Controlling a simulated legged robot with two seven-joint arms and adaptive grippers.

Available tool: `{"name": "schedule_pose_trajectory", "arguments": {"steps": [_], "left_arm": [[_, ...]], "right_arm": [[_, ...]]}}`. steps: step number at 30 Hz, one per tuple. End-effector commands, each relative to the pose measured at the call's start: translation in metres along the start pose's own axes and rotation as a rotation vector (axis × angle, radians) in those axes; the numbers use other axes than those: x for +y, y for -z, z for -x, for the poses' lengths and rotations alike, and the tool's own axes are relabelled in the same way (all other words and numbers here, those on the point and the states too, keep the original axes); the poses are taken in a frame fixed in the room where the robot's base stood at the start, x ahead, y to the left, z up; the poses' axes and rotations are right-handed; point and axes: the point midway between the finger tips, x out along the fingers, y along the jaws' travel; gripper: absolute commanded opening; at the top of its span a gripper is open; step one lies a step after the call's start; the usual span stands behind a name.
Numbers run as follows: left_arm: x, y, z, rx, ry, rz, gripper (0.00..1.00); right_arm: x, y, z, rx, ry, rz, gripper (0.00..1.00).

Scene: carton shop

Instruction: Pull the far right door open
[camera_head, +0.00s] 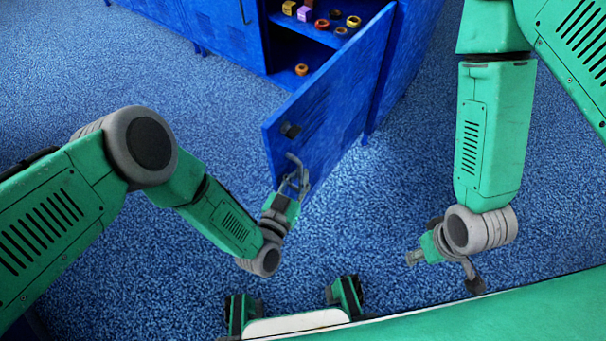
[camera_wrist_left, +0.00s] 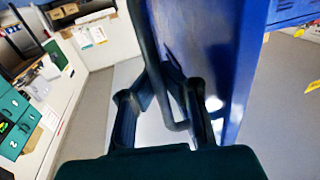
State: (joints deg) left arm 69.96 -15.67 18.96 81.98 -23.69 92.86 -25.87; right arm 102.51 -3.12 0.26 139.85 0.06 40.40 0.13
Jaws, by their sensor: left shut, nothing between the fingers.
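The far right door (camera_head: 335,95) is a blue cabinet door. In the head view it stands swung well open, its free edge towards me. A small dark fitting (camera_head: 290,130) shows on its face near that edge. My left gripper (camera_head: 293,170) is shut and empty in front of the door's lower free corner; whether it touches is unclear. In the left wrist view the blue door (camera_wrist_left: 245,75) rises close beside the fingers (camera_wrist_left: 165,105), and a dark curved bar shows between them. My right gripper (camera_head: 445,272) is open and empty, low on the right, away from the door.
The blue cabinet (camera_head: 225,22) stands at the back, with another closed door to the left. Its open compartment holds several small coloured parts (camera_head: 305,14) and an orange ring (camera_head: 301,69). Blue carpet (camera_head: 220,130) lies clear around the door.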

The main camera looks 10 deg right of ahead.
Motion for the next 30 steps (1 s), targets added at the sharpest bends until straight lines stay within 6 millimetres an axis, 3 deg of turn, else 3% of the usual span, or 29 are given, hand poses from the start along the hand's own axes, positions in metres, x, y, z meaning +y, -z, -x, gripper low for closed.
{"name": "schedule_pose_trajectory", "arguments": {"steps": [1, 13, 14, 16, 25, 30], "left_arm": [[0.001, -0.005, 0.007, -0.013, -0.002, 0.002, 0.00], [0.003, -0.005, 0.007, -0.014, -0.003, 0.001, 0.00], [0.003, -0.005, 0.007, -0.014, -0.003, 0.001, 0.07], [0.004, -0.005, 0.006, -0.014, -0.003, 0.001, 0.31], [0.006, -0.004, 0.003, -0.014, -0.003, -0.003, 0.31], [0.006, -0.004, 0.021, -0.016, -0.004, -0.002, 0.31]], "right_arm": [[0.000, 0.000, 0.000, 0.000, 0.000, 0.000, 0.40], [0.000, 0.000, 0.000, 0.001, 0.000, 0.001, 0.40], [0.000, 0.000, 0.000, 0.001, 0.000, 0.000, 0.40], [0.000, 0.000, 0.000, 0.001, 0.000, 0.000, 0.40], [0.000, -0.001, 0.001, 0.002, 0.000, 0.000, 0.40], [0.000, -0.001, 0.001, 0.002, 0.000, 0.000, 0.40]]}}
